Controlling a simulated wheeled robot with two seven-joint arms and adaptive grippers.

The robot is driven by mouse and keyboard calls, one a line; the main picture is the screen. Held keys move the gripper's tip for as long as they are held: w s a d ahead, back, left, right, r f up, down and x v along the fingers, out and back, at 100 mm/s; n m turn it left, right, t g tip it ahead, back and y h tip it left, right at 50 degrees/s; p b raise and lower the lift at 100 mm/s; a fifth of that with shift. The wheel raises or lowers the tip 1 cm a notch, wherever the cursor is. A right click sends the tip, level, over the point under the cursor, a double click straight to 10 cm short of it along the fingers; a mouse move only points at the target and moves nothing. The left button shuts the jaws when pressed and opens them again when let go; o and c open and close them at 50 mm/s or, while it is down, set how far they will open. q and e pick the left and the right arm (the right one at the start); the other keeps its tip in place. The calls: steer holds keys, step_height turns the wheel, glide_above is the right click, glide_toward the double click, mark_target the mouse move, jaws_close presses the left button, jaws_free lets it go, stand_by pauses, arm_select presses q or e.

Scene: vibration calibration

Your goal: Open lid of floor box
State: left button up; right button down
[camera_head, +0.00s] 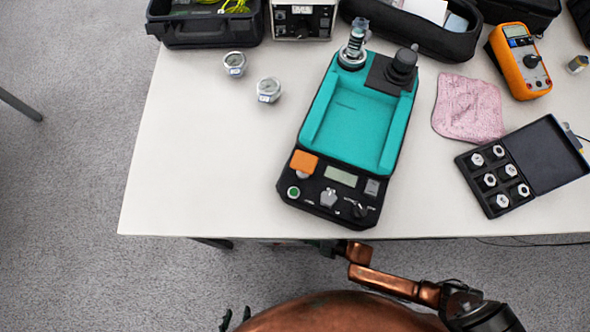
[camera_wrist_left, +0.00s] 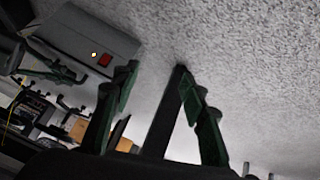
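In the left wrist view a grey box (camera_wrist_left: 88,38) with a red switch and a small light stands on the grey carpet, at upper left. I cannot tell whether this is the floor box, and I make out no lid. No floor box shows in the head view. My left gripper (camera_wrist_left: 159,73) has its two green fingers apart, with nothing clearly held between them. Its dark fingertips show at the bottom of the head view (camera_head: 236,317). My right arm reaches the table's front edge; its gripper (camera_head: 323,247) is mostly hidden there.
The white table (camera_head: 190,150) carries a teal calibrator (camera_head: 350,125), two gauges, a pink cloth (camera_head: 469,108), an orange multimeter (camera_head: 520,62) and an open black case (camera_head: 545,155). A dark bar (camera_wrist_left: 163,115) stands behind my left fingers.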

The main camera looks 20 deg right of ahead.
steer(key=shift+m+g, duration=0.3)
steer(key=shift+m, duration=0.3)
steer(key=r+p, duration=0.1)
steer(key=r, duration=0.1)
steer(key=w+r+p, duration=0.1)
steer(key=r+p, duration=0.1)
steer(key=shift+w+d, duration=0.15)
steer(key=shift+d, duration=0.05)
arm_select(q)
steer(key=s+a+r+g+p, duration=0.2)
steer(key=s+r+g, duration=0.1)
steer(key=r, duration=0.4)
steer(key=s+a+r+g+y+p, duration=0.1)
steer(key=s+a+r+g+p, duration=0.2)
steer(key=s+r, duration=0.2)
steer(key=shift+s+a+r+y, duration=0.3)
steer(key=shift+s+r, duration=0.1)
steer(key=shift+r, duration=0.5)
arm_select(e)
steer(key=w+d+r+m+g, duration=0.1)
steer(key=w+r+m+g, duration=0.1)
steer(key=r, duration=0.4)
steer(key=shift+w+d+r+m, duration=0.3)
steer(key=shift+w+m, duration=0.5)
steer(key=shift+w, duration=0.4)
steer(key=shift+f, duration=0.1)
steer(key=c, duration=2.3)
jaws_free()
